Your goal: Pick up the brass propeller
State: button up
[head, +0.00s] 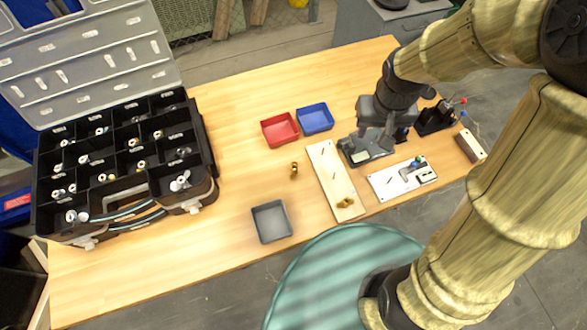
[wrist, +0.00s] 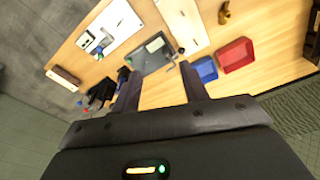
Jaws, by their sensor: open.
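A small brass piece (head: 294,169) stands on the bare table below the red tray; it also shows at the top of the wrist view (wrist: 225,13). Another brass-coloured piece (head: 345,202) lies at the near end of a pale wooden board (head: 328,178). Both are too small to tell which is the propeller. Small white and brass-coloured parts also sit in the open case (head: 90,215). My gripper (head: 373,148) is open and empty above the grey device, right of both brass pieces. Its two fingers (wrist: 160,88) are spread apart in the wrist view.
A red tray (head: 280,130), a blue tray (head: 315,119) and a grey tray (head: 271,222) rest on the table. The grey device (head: 360,152), a white board (head: 402,180), a black stand (head: 434,121) and a wooden block (head: 471,146) crowd the right. Table between case and trays is clear.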

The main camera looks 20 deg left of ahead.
jog(key=s+a+f+n, duration=0.1)
jog(key=a+f+n, duration=0.1)
jog(key=a, duration=0.6)
jog(key=s+a+f+n+g+b, duration=0.1)
jog(key=s+a+f+n, duration=0.1)
jog(key=a, duration=0.7)
jog(key=shift+s+a+f, duration=0.2)
jog(key=shift+f, duration=0.65)
send_over(294, 166)
jog(key=f, duration=1.2)
jog(key=shift+s+d+f+p, duration=0.1)
jog(key=shift+s+d+p, duration=0.1)
jog(key=shift+p, duration=0.1)
jog(key=shift+a+f+p, duration=0.15)
jog(key=shift+f+p, duration=0.4)
jog(key=shift+f, duration=2.05)
